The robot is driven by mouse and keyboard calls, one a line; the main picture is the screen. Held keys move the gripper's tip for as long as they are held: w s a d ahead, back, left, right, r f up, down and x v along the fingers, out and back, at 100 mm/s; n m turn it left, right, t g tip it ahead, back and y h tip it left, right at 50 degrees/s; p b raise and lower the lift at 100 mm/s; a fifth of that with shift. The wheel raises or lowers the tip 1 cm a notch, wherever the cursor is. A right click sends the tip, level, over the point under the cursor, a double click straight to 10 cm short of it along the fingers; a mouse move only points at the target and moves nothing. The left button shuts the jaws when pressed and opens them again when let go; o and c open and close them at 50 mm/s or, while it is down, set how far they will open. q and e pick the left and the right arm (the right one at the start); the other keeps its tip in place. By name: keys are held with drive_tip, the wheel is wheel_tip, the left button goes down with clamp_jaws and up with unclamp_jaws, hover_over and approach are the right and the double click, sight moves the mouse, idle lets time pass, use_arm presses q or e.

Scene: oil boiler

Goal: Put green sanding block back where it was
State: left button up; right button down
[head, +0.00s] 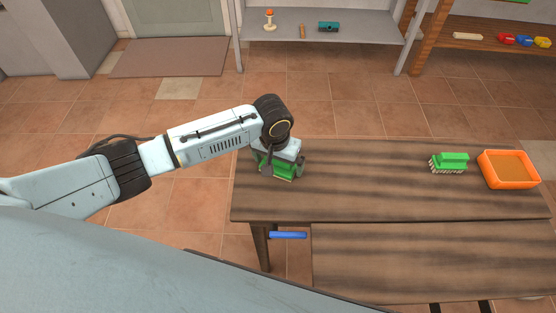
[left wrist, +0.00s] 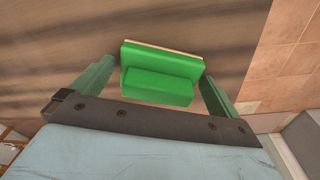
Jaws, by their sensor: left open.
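The green sanding block (head: 284,172) sits at the left end of the wooden table (head: 350,185), with a thin tan layer along one edge. My left gripper (head: 281,167) is above it, pointing down. The gripper hides part of the block in the head view. My right gripper does not show.
A green brush (head: 450,162) and an orange tray (head: 509,168) are at the table's right end. The middle of the tabletop is clear. A blue handle (head: 288,235) shows at the table's front. A grey shelf (head: 350,25) with small items and a wooden shelf (head: 480,50) stand behind.

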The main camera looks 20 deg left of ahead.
use_arm(q)
wheel_tip(320, 180, up, 12)
drive_tip(key=s+p, duration=0.1)
drive_tip(key=p, duration=0.1)
drive_tip(key=shift+a+p, duration=0.2)
drive_tip(key=shift+p, duration=0.15)
drive_tip(key=shift+s+r, duration=0.1)
drive_tip(key=shift+s, duration=0.05)
